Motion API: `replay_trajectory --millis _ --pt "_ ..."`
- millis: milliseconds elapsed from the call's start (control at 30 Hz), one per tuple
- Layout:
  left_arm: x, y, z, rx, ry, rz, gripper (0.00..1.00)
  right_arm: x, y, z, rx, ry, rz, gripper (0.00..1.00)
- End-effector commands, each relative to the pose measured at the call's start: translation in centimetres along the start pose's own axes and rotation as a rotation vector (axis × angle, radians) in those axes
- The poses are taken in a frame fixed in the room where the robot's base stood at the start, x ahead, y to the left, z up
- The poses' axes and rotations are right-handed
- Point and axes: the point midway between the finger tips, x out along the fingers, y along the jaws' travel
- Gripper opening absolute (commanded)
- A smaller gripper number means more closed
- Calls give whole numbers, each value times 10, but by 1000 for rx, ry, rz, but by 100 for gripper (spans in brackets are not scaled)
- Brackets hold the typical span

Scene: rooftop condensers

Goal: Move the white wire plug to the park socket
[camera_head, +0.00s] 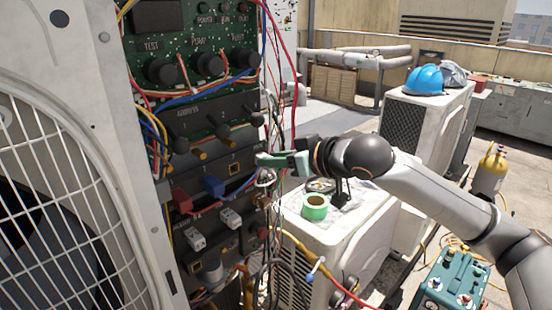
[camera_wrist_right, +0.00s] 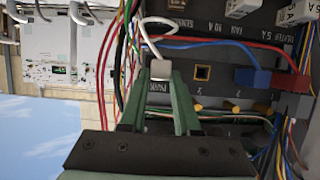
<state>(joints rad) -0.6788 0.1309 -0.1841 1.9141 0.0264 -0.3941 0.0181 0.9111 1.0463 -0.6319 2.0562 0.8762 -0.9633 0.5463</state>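The white wire plug (camera_wrist_right: 160,70) is between my right gripper's fingertips in the right wrist view, with both green fingers against its sides. Its white wire loops away from it. It sits over the end of the socket row, at the printed label; whether it is seated in the park socket cannot be told, as plug and fingers cover that spot. The right gripper (camera_head: 266,160) is at the right edge of the panel in the head view. An empty square socket (camera_wrist_right: 202,73) is beside the plug; it also shows in the head view (camera_head: 235,168). My left gripper is not in view.
A blue plug (camera_head: 213,187) and a red plug (camera_head: 181,201) fill the same row. White plugs (camera_head: 230,218) sit below. Loose wires (camera_head: 285,70) hang close to my right gripper.

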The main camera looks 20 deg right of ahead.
Motion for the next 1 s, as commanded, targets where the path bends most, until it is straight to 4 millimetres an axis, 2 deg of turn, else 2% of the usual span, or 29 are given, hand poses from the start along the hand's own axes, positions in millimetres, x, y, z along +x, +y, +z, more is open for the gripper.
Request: replay_trajectory --millis 33,267,600,767,1000 --pt "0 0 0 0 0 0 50 0 0 0 0 0 0 38" --pt "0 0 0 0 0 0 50 0 0 0 0 -1 0 63" --pt "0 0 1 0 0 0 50 -4 0 1 0 -2 1 64" --pt "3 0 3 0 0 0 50 -25 1 2 -3 -3 3 64" --pt "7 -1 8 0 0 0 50 -71 2 2 -3 -2 6 64"
